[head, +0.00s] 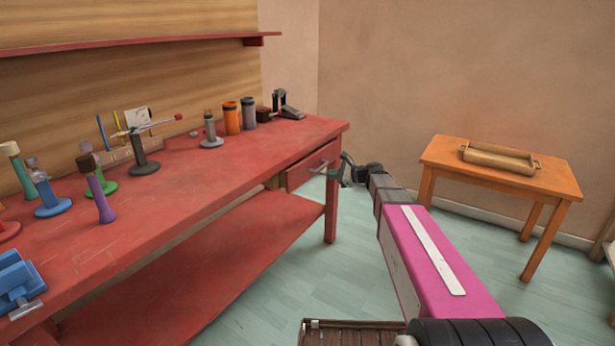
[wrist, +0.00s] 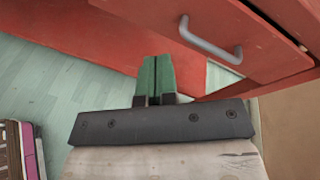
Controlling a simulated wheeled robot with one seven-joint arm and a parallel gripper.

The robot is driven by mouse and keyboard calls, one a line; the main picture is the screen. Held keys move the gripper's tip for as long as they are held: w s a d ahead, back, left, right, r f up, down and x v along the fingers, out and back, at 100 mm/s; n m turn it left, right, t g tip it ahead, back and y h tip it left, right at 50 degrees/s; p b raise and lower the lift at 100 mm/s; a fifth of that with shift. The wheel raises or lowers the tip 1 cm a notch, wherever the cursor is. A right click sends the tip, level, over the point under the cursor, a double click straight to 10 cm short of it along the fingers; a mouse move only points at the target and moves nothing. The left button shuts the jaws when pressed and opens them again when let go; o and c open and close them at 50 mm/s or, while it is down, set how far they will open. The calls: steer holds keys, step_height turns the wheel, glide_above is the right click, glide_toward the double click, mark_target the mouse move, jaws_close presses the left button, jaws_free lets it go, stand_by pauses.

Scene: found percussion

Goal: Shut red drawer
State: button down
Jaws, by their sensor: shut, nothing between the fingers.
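The red drawer (head: 300,173) is under the right end of the red workbench. A strip of pale wood shows at the left of its front, so it looks pulled out a little. Its front also fills the upper right of the wrist view (wrist: 270,55), with a grey bar handle (wrist: 212,47) on it. My gripper (head: 333,173) is just off the drawer front, near the handle in the head view. In the wrist view its green fingers (wrist: 156,75) are together and empty, left of and below the handle. I cannot tell whether they touch the drawer.
The red workbench (head: 215,165) carries several stands, orange and grey canisters (head: 231,118) and a blue vise (head: 18,282). Its lower shelf (head: 200,265) is bare. An orange table (head: 440,155) with a wooden tray (head: 498,158) stands at right. Green floor lies clear between.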

steer(key=s+f+m+t+y, duration=0.2)
steer(key=s+m, duration=0.3)
steer(key=m, duration=0.2)
glide_toward(301, 174)
steer(key=shift+m+t, duration=0.4)
steer(key=x, duration=0.7)
steer(key=shift+a+f, duration=0.25)
steer(key=shift+a, duration=0.1)
steer(key=shift+x, duration=2.25)
steer(key=shift+w, duration=0.1)
